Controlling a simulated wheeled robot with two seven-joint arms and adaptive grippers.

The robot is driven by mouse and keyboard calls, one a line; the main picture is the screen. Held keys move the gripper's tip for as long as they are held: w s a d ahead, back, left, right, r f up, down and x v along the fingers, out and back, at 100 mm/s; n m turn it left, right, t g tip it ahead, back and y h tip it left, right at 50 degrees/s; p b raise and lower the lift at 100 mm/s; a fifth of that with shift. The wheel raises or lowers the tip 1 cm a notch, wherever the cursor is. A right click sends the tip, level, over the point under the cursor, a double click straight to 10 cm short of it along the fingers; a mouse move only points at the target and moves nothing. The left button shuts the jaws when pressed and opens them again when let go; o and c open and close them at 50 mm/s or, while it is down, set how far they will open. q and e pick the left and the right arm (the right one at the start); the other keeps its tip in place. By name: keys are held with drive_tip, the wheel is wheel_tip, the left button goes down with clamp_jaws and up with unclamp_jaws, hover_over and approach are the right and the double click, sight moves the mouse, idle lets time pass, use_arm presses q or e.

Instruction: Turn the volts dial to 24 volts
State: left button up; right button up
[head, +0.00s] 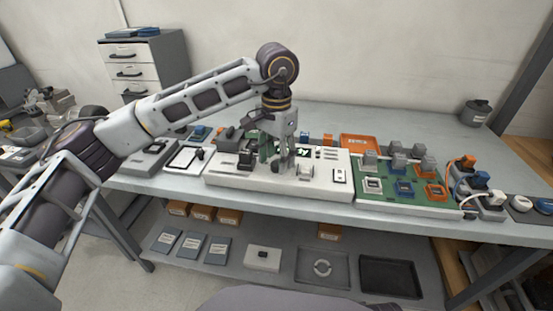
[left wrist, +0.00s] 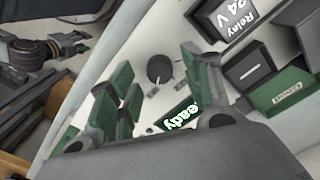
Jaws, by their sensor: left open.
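A dark round dial (left wrist: 160,68) sits on the white panel (left wrist: 145,35) in the left wrist view, with small marks beside it that are too small to read. My left gripper (left wrist: 158,88) is open, its green-padded fingers on either side of the dial in that view. In the head view my left gripper (head: 277,160) points down over the middle of the white panel (head: 240,182), and the dial is not clearly visible there.
A black relay box marked 24 V (left wrist: 228,15) and green-and-black modules (left wrist: 285,92) stand close by. A green board (head: 398,185) with blocks is to the right; an orange tray (head: 360,141) lies behind.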

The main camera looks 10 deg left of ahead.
sight(276, 163)
use_arm(q)
wheel_tip(276, 163, up, 11)
idle(0.5)
idle(0.4)
